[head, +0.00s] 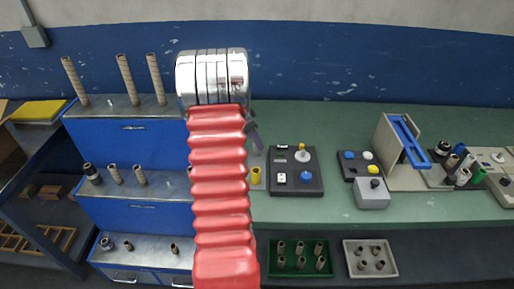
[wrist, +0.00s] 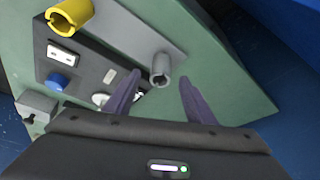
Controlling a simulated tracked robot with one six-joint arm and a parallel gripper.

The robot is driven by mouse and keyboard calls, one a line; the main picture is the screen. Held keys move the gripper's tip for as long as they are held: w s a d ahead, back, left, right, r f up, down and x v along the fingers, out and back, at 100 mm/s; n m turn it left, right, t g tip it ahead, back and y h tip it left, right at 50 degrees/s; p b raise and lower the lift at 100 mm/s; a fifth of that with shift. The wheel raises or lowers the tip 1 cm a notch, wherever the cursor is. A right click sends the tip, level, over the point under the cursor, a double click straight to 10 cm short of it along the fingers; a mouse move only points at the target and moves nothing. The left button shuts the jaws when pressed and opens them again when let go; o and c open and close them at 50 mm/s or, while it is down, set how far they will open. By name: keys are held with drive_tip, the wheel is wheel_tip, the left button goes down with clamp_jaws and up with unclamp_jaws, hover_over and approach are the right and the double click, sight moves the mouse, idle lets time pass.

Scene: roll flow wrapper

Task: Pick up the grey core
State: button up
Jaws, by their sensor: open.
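The grey core (wrist: 160,66), a short hollow tube, stands on a grey strip on the green bench in the wrist view. My gripper (wrist: 160,77) is open, with one purple finger on each side of the core's picture position. The core appears just beyond or level with the fingertips; I cannot tell the depth exactly, and no contact shows. In the head view my gripper (head: 254,138) is mostly hidden behind my red arm, and I cannot make out the grey core there.
A yellow core (wrist: 70,16) stands near the grey one. A dark control panel (head: 295,172) with a blue knob lies beside it on the green bench (head: 340,120). Blue shelves (head: 135,150) with several tubes are at left. Trays (head: 370,258) sit below.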

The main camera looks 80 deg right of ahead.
drive_tip(key=x, duration=0.3)
drive_tip(key=shift+f, duration=0.15)
idle(0.4)
drive_tip(key=c, duration=1.1)
